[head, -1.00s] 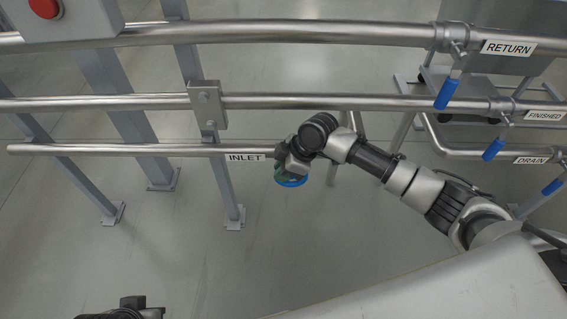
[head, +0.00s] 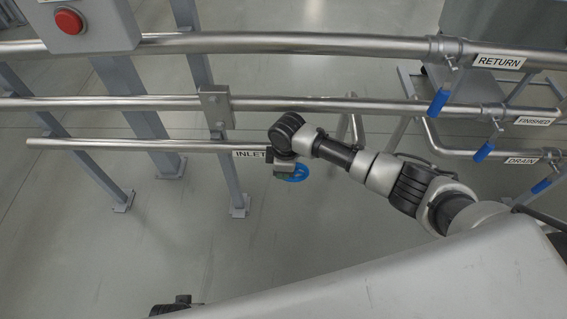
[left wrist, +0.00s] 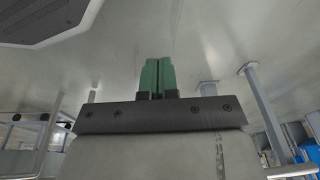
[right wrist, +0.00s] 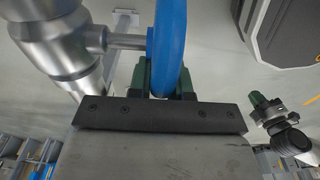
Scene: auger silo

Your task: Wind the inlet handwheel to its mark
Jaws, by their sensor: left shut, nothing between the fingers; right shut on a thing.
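The blue inlet handwheel (head: 298,173) is at the right end of the inlet pipe, just right of the INLET label (head: 250,154). My right gripper (head: 284,172) is shut on its rim, and my arm hides part of the wheel. In the right wrist view, the blue rim (right wrist: 171,45) stands between the green fingers (right wrist: 160,80), with its stem running left into a metal valve body (right wrist: 62,45). I cannot make out the mark. My left gripper (left wrist: 158,77) is shut and empty, away from the wheel; it also shows in the right wrist view (right wrist: 258,98).
Steel pipes cross above the inlet pipe (head: 130,145). Blue-handled valves (head: 438,103) sit at right by the RETURN, FINISHED and DRAIN labels. A grey box with a red button (head: 68,22) is at upper left. Grey posts (head: 222,130) stand behind the pipes; the floor below is open.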

